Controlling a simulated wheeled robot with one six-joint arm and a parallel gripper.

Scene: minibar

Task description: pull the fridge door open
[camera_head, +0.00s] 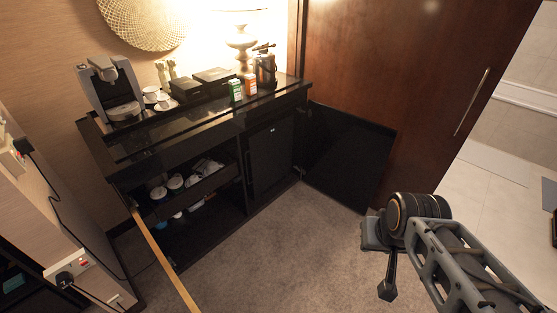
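The fridge (270,157) is a dark box front with a small pale mark near its top, set in the middle-right bay of the black cabinet. Its front looks closed and flush. A black door panel (348,155) stands swung wide open to its right, in front of the brown wooden door. My gripper (386,278) is at the lower right, over the carpet, well apart from the fridge and the black panel. One dark finger with a blocky tip points down. I cannot tell whether the gripper is open or shut. Nothing is visibly held.
The cabinet's left bay (205,215) is open, with cups on a shelf; its door (165,262) juts out edge-on. A coffee machine (113,90), cups, boxes and a lamp (241,40) stand on top. Carpet (290,245) before the fridge is clear. A brown door (400,70) stands right.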

